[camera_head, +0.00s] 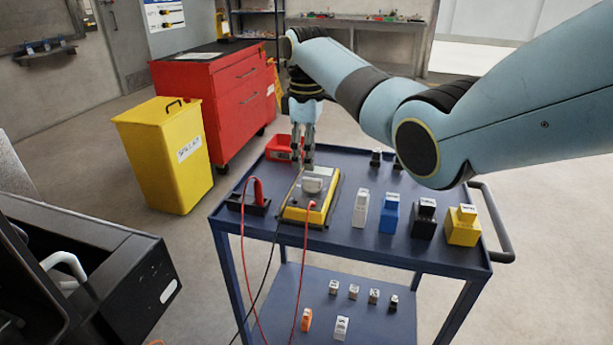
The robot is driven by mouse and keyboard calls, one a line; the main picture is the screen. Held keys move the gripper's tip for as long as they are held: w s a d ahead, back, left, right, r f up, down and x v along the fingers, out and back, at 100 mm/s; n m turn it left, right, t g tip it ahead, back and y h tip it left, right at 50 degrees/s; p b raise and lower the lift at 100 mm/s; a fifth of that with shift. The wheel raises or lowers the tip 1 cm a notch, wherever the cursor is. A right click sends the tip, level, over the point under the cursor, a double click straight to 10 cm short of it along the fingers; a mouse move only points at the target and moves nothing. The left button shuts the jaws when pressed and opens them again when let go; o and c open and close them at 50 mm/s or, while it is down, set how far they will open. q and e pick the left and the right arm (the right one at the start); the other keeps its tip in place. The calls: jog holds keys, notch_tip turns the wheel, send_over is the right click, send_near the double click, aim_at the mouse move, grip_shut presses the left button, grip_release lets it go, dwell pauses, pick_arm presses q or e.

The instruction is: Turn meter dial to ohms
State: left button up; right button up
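The meter (295,214), a yellow-edged box with a grey face, lies on the top shelf of a blue cart. A pale grey dial (312,185) stands up from its face; its markings are too small to read. My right gripper (304,164) points down just above the far part of the meter, behind the dial. Its fingers look close together, but I cannot tell whether they are shut. I see nothing held, and contact with the meter cannot be made out. My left gripper is not in view.
The blue cart (345,235) also carries a red probe (258,192) in a black holder, a red bin (279,148), and white, blue, black and yellow blocks right of the meter. Red and black leads hang over the front. A yellow bin (160,160) stands left.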

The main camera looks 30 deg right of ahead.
aim_at(306, 178)
notch_tip(306, 178, down, 6)
jog(key=shift+r+b, duration=0.25)
jog(key=shift+b, duration=0.15)
grip_shut()
